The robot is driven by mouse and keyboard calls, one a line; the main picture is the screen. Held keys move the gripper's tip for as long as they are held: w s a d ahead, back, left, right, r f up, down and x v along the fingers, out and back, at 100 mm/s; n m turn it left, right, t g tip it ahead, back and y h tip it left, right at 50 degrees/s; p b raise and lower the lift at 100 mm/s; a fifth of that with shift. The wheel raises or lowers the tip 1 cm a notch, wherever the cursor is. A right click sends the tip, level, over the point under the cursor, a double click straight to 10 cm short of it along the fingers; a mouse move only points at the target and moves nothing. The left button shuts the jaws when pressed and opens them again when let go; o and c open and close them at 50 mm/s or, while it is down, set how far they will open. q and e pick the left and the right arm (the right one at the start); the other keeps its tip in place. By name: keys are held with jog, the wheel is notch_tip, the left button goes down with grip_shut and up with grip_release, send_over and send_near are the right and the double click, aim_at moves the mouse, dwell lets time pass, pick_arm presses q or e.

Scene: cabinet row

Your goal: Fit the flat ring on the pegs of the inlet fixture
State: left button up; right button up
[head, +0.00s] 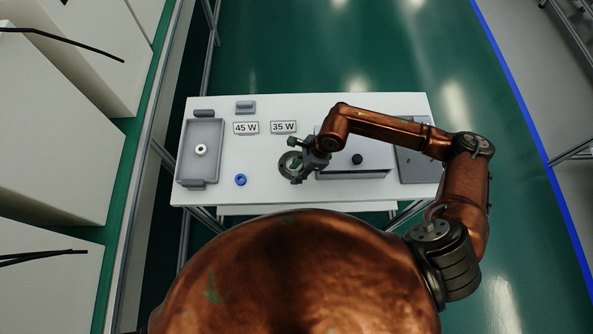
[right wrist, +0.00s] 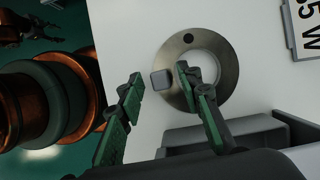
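A flat metal ring (right wrist: 229,92) lies on the white table in the right wrist view, with a dark round spot near its rim. A small grey block (right wrist: 161,79) stands at the ring's edge; I cannot tell whether it is part of the ring. The ring also shows in the head view (head: 286,161), partly covered by my right gripper (head: 297,172). In the right wrist view my right gripper (right wrist: 160,76) is open, one fingertip over the ring and the other outside it, with the block between them. I cannot make out the inlet fixture's pegs.
A grey tray (head: 187,165) at the left holds a pale ring (head: 201,150). A blue ring (head: 241,180) lies near the front edge. Labels "45 W" (head: 246,128) and "35 W" (head: 284,127) stand behind. A box with a black knob (head: 357,159) is at the right.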

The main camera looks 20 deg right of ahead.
jog(key=v, duration=0.7)
jog(key=shift+r, duration=0.3)
jog(key=shift+d, duration=0.15)
